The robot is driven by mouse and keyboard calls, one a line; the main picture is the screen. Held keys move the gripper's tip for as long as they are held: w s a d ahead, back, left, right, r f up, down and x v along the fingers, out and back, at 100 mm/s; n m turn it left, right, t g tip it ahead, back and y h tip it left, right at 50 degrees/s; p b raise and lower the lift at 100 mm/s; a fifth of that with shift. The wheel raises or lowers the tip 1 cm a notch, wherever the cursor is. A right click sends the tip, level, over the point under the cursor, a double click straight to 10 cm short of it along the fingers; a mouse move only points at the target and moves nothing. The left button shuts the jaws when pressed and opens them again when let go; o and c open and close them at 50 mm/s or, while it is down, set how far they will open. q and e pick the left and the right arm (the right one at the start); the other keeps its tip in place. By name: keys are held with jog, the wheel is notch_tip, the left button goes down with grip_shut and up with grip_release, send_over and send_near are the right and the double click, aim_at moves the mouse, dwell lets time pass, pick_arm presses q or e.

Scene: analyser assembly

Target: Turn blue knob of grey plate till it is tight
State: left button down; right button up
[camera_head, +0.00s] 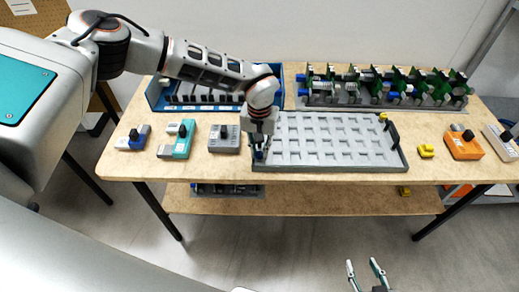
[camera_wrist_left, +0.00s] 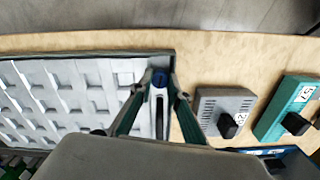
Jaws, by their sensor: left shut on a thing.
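The grey plate (camera_head: 330,160) with rows of square pockets lies on the wooden table. It also shows at the left of the left wrist view (camera_wrist_left: 60,62). Its blue knob (camera_wrist_left: 159,78) is at the plate's near left corner. My left gripper (camera_head: 259,155) points down over that corner. In the left wrist view its fingers (camera_wrist_left: 158,98) are shut on the blue knob, one on each side. The fingers partly hide the knob in the head view. My right gripper (camera_head: 365,267) is low in front of the table, open and empty.
Grey (camera_head: 224,138) and teal (camera_head: 183,141) modules stand left of the plate. A blue rack (camera_head: 155,95) and a rack of green boards (camera_head: 400,104) stand behind. Right of the plate are a yellow piece (camera_head: 426,151) and an orange module (camera_head: 463,146). A lower shelf (camera_head: 320,203) runs underneath.

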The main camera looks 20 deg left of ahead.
aim_at(259, 153)
pick_arm(q)
jog(key=m, duration=0.5)
jog(key=shift+w+r+m+p, duration=0.25)
jog(key=shift+m+p, duration=0.15)
dwell(0.4)
jog(key=c, duration=1.9)
grip_release()
jog(key=shift+s, duration=0.15)
jog(key=shift+f, duration=0.1)
notch_tip(259, 153, up, 12)
jog(key=shift+c, duration=0.3)
